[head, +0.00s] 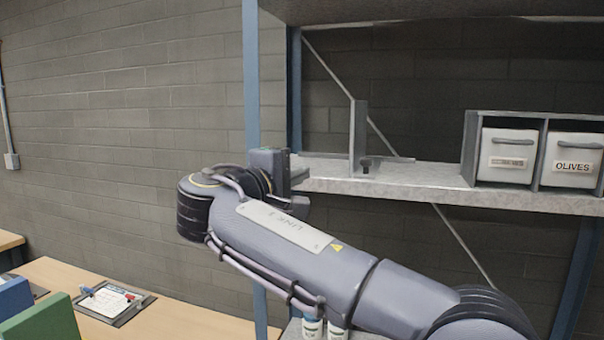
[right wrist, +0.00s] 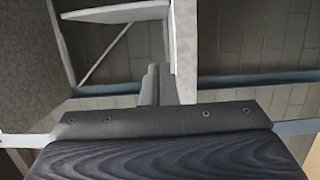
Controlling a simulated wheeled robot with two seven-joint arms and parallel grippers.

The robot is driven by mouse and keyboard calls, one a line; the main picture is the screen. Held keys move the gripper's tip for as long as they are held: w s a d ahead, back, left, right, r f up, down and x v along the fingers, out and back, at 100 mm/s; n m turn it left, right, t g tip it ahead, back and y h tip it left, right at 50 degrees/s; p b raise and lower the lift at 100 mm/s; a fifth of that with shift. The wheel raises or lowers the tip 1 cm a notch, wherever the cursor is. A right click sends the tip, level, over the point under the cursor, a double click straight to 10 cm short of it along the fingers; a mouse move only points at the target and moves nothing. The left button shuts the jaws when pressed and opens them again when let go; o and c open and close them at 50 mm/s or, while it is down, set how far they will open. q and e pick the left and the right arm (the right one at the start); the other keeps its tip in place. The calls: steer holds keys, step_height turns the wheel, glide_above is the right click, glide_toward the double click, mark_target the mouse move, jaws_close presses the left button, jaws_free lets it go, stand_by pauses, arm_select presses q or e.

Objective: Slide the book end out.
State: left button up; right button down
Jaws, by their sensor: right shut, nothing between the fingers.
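The book end (head: 358,135) is a grey upright plate with a low flat foot, standing on the upper shelf (head: 425,178) left of the middle. A small dark knob (head: 367,163) shows at its foot. My right gripper (head: 303,177) is at the shelf's left end, left of the book end and apart from it. It is shut and empty. In the right wrist view its fingers (right wrist: 150,85) point toward a pale strip that looks like the shelf edge (right wrist: 184,45). A plate that looks like the book end (right wrist: 118,12) juts left from it. My left gripper is not in view.
A grey divider rack (head: 469,148) with white bins, one labelled OLIVES (head: 571,160), stands at the shelf's right. Blue posts (head: 251,90) rise beside my right gripper. A wooden table (head: 165,318) with a clipboard (head: 112,303) is lower left. The shelf between book end and rack is clear.

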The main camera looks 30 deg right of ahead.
mark_target(337, 179)
steer(key=d+p, duration=0.2)
steer(key=d, duration=0.6)
steer(key=shift+w, duration=0.1)
steer(key=shift+s+d, duration=0.3)
steer(key=shift+s, duration=0.1)
